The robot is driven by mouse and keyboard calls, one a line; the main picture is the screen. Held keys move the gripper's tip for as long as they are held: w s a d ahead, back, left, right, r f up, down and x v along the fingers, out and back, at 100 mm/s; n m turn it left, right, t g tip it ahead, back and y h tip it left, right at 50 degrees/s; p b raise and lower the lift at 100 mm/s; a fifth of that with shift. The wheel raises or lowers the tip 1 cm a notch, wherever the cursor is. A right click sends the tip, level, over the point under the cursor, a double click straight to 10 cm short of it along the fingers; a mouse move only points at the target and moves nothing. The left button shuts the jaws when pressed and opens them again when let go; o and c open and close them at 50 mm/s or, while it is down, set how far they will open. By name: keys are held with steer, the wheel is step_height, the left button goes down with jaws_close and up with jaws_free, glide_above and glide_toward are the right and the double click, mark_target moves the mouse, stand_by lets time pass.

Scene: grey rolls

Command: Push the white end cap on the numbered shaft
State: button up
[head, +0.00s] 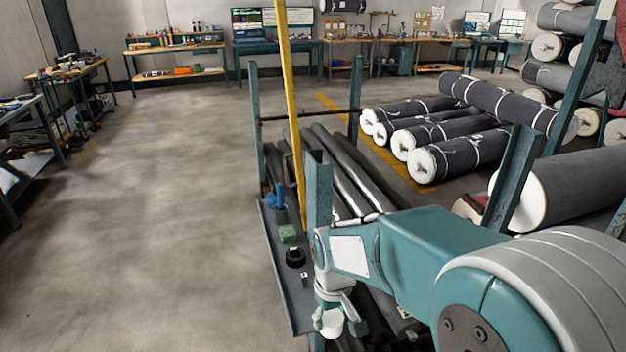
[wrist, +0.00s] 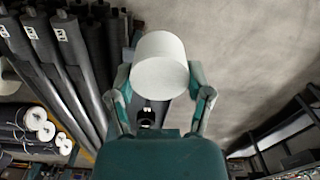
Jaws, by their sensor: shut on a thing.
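The white end cap (wrist: 160,68) is a plain white cylinder held between the two fingers of my gripper (wrist: 161,90) in the wrist view. My gripper (head: 332,312) is shut on it; in the head view the cap (head: 333,324) hangs low beside the rack. Dark shafts (wrist: 75,75) with small white labels lie side by side at the upper left of the wrist view, apart from the cap. The label numbers are too small to read. In the head view the shafts (head: 345,172) lie in the rack, partly hidden by my arm.
A narrow tray (head: 272,240) along the rack holds a blue item (head: 278,196), a green block (head: 288,234) and a black ring (head: 295,257). Teal posts (head: 318,195) and a yellow pole (head: 289,100) stand close by. Grey rolls (head: 455,157) lie behind. The left floor is clear.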

steer(key=w+d+f+m, duration=0.5)
steer(key=w+d+f, duration=0.6)
steer(key=f, duration=0.2)
steer(key=shift+w+f, duration=0.4)
stand_by(0.4)
